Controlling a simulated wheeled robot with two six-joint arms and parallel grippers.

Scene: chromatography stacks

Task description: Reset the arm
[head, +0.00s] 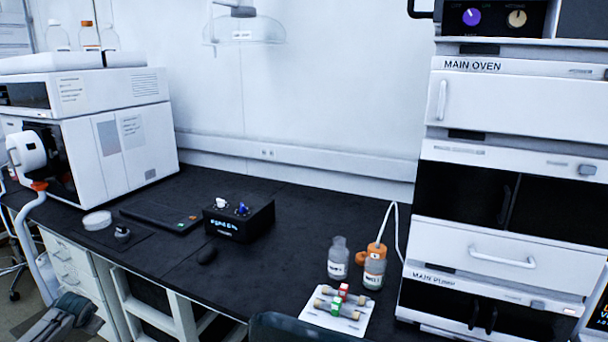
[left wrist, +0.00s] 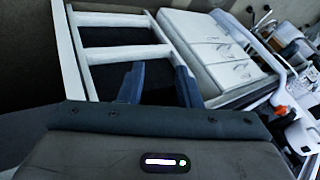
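My left gripper (left wrist: 158,78) shows in the left wrist view with its two blue-grey fingers apart and nothing between them. Beyond the fingers are the white frame and drawers below the bench. In the head view a grey part of my left arm (head: 66,318) shows at the lower left corner, in front of the bench and below its top. It touches nothing that I can see.
The black bench top (head: 285,215) has a wide clear middle. A black control box (head: 238,219), two bottles (head: 338,262) (head: 374,270) and a white tray (head: 326,321) with small fittings stand on it. Instrument stacks flank it at left (head: 120,150) and right (head: 515,105).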

